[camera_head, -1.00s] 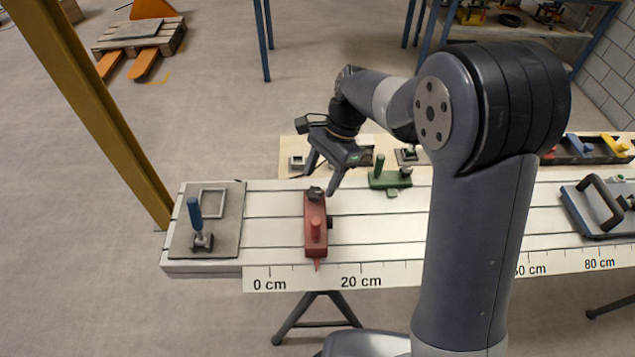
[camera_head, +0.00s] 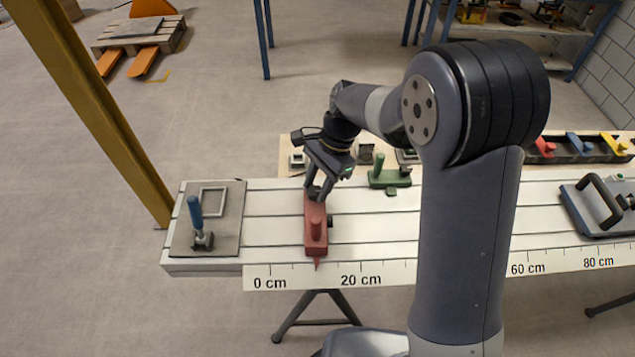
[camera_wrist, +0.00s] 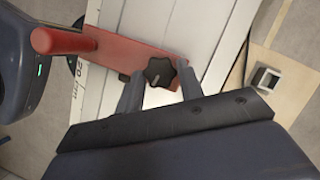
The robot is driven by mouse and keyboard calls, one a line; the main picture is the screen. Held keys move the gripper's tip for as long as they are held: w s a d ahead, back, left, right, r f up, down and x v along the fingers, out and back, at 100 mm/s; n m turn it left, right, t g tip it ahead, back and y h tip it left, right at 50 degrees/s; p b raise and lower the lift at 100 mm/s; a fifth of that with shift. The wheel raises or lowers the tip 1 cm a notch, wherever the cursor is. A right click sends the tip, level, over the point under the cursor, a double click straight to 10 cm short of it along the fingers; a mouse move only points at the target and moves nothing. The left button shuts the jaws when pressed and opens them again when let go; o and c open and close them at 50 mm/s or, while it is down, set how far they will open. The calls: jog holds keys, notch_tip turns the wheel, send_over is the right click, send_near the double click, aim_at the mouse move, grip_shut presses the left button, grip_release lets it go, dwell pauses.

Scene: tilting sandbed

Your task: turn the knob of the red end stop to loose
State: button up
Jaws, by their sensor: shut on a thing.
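The red end stop (camera_head: 316,230) lies across the white slotted bed, its pointer near the 10 cm part of the scale. Its upright red peg shows in the head view, and the peg (camera_wrist: 62,41) is at the left in the wrist view. The black star-shaped knob (camera_wrist: 159,72) sits at the far end of the stop. My gripper (camera_head: 318,194) is down at that end. In the wrist view its two fingers (camera_wrist: 160,92) stand on either side of the knob, shut on it. The fingers hide most of the knob in the head view.
A green end stop (camera_head: 389,178) stands to the right on the bed's far side. A grey plate with a blue-handled clamp (camera_head: 196,215) is at the left end. A dark handled block (camera_head: 602,207) is at the right. The bed between is clear.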

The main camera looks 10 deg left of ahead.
jog(key=shift+c, duration=0.9)
jog(key=n, duration=0.2)
jog(key=n+h+p, duration=0.1)
jog(key=shift+w+a+r+n+g, duration=0.1)
jog(key=shift+a+n+g, duration=0.05)
jog(key=shift+n+g, duration=0.25)
jog(key=n+h, duration=0.1)
jog(key=n, duration=0.1)
jog(key=n+h+p, duration=0.1)
jog(key=n, duration=0.2)
jog(key=shift+a, duration=0.2)
jog(key=n+h, duration=0.1)
jog(key=n, duration=0.2)
jog(key=n+h, duration=0.1)
jog(key=n, duration=0.1)
jog(key=shift+a+n+p, duration=0.2)
jog(key=shift+n+p, duration=0.15)
jog(key=shift+n, duration=0.05)
jog(key=n+t, duration=0.1)
jog(key=n, duration=0.1)
jog(key=n+h, duration=0.1)
jog(key=n, duration=0.2)
jog(key=shift+a+t, duration=0.1)
jog(key=shift+t, duration=0.3)
jog(key=shift+s+h, duration=0.2)
jog(key=shift+h, duration=0.1)
jog(key=o, duration=1)
